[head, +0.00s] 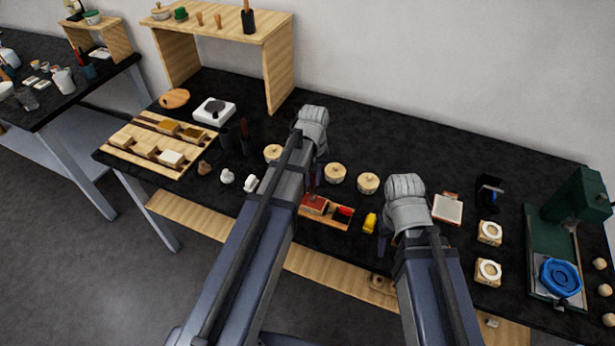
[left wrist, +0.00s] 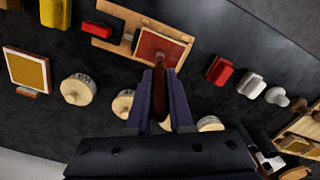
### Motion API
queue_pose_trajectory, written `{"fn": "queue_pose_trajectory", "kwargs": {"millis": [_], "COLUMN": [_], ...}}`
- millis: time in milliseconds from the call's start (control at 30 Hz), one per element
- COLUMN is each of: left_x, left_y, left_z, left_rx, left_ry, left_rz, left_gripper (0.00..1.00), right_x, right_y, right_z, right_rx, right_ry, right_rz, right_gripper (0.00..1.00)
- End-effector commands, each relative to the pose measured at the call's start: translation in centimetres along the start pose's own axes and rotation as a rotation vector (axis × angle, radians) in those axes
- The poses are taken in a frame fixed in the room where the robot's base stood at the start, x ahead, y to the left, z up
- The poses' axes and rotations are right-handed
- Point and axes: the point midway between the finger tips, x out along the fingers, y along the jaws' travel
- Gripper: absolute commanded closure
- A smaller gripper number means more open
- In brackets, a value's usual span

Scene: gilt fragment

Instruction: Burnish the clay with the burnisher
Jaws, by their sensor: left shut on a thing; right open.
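The clay appears as a dark red slab on a wooden board (left wrist: 128,22); the clay (left wrist: 158,47) is at one end of the board in the left wrist view. In the head view the clay (head: 314,204) lies beside my left arm. My left gripper (left wrist: 161,100) is shut on a slim reddish-brown tool, which looks like the burnisher (left wrist: 160,82). Its tip points at the clay's edge; whether it touches is unclear. My right gripper (head: 382,246) is open near the table front, mostly hidden behind its arm.
A red-and-black piece (head: 343,212) lies on the board's other end, with a yellow block (head: 370,223) beside it. Round wooden pieces (head: 335,172) stand behind. A green press (head: 575,215) stands at right, a slotted wooden tray (head: 130,158) at left.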

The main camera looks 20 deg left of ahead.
Motion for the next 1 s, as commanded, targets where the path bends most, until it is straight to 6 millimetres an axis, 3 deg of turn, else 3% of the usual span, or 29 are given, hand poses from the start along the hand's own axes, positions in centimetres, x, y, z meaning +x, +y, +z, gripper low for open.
{"fn": "queue_pose_trajectory", "kwargs": {"millis": [700,1000], "left_x": [0.1,-0.1], "left_y": [3.0,3.2], "left_z": [1.6,1.7], "left_rx": [0.001,-0.001], "left_ry": [-0.001,-0.001], "left_rz": [-0.001,-0.001], "left_gripper": [1.00,1.00], "right_x": [0.0,-0.1], "right_y": [0.0,0.0], "right_z": [0.0,0.0], "right_rx": [0.000,0.000], "right_ry": [0.000,0.000], "right_rz": [0.000,0.000], "right_gripper": [0.50,0.50]}}
